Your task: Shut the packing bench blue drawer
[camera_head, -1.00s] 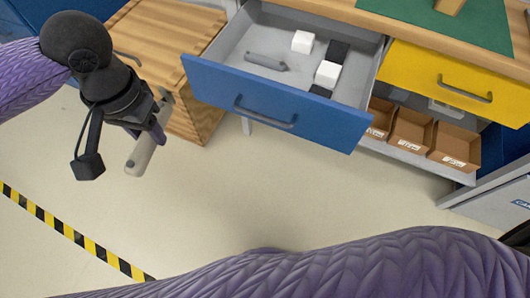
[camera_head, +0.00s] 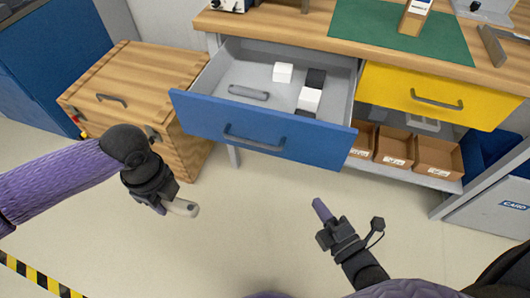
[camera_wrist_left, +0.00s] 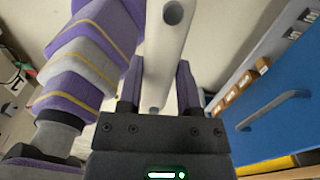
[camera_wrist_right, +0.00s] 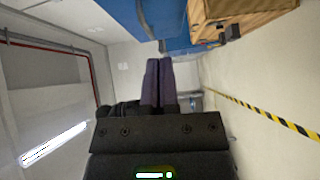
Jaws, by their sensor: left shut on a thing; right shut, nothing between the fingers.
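The packing bench's blue drawer (camera_head: 262,128) is pulled out, with its grey inside showing. It holds white and black blocks and a loose grey handle-shaped piece (camera_head: 248,92). A grey bar handle (camera_head: 254,138) is on its front; the blue front also shows in the left wrist view (camera_wrist_left: 285,105). My left gripper (camera_head: 170,204) is left of and in front of the drawer, shut on a pale cylindrical piece (camera_wrist_left: 163,50). My right gripper (camera_head: 322,212) is shut and empty, in front of the drawer's right end and apart from it.
A closed yellow drawer (camera_head: 440,95) is right of the blue one, with cardboard bins (camera_head: 438,158) on a shelf below. A grey cart (camera_head: 490,205) stands at right. The floor in front is clear.

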